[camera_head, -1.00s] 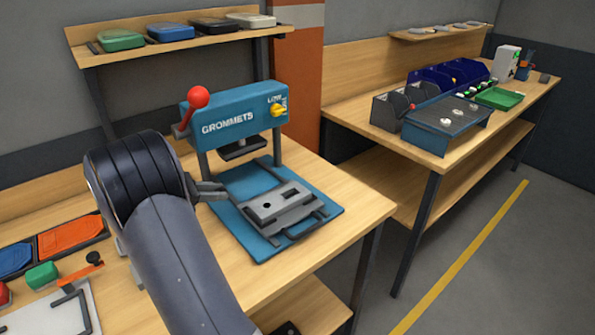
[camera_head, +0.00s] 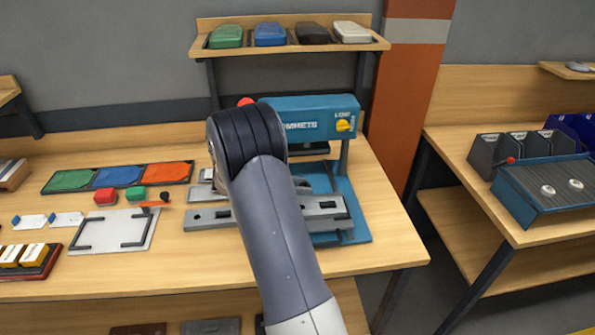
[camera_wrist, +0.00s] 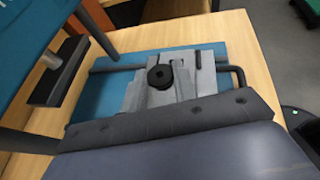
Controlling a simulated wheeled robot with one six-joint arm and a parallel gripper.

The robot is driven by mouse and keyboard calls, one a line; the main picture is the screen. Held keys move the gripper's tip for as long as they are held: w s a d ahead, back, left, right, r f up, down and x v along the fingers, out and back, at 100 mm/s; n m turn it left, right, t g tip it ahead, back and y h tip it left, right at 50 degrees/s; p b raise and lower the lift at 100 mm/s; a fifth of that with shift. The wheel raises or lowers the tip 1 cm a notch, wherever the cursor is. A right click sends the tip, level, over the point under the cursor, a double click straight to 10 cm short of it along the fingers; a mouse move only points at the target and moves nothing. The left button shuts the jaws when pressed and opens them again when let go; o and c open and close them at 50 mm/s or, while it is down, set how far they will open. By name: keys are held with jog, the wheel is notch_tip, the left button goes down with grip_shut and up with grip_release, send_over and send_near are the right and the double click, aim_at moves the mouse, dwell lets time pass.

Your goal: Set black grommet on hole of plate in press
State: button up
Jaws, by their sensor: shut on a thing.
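A black grommet (camera_wrist: 160,77) shows in the wrist view, between the grey fingers of my gripper (camera_wrist: 162,88). My gripper is shut on it. The grommet overlaps the grey plate (camera_wrist: 206,72) in the picture; I cannot tell whether it touches it. The plate's hole is not visible now. The teal press (camera_head: 310,118) stands at the back of the bench, its black pressing pad (camera_wrist: 60,72) to the left in the wrist view. In the head view the plate in the press (camera_head: 328,208) is partly hidden behind my arm, and my gripper is hidden.
A press post and the press head stand close on the left in the wrist view.

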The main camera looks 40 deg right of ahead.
jog(key=shift+w+a+r, duration=0.1)
jog(key=shift+w+a, duration=0.15)
jog(key=shift+a, duration=0.15)
jog(key=shift+f+b, duration=1.25)
jog(key=shift+f, duration=0.8)
jog(key=shift+f, duration=0.25)
jog(key=shift+f+b, duration=0.65)
jog(key=shift+f+b, duration=0.4)
jog(key=shift+f, duration=0.1)
dwell(0.4)
jog(key=o, duration=1)
jog(key=b+v, duration=0.2)
jog(key=v, duration=0.8)
jog(key=shift+a+r, duration=0.2)
jog(key=shift+a, duration=0.2)
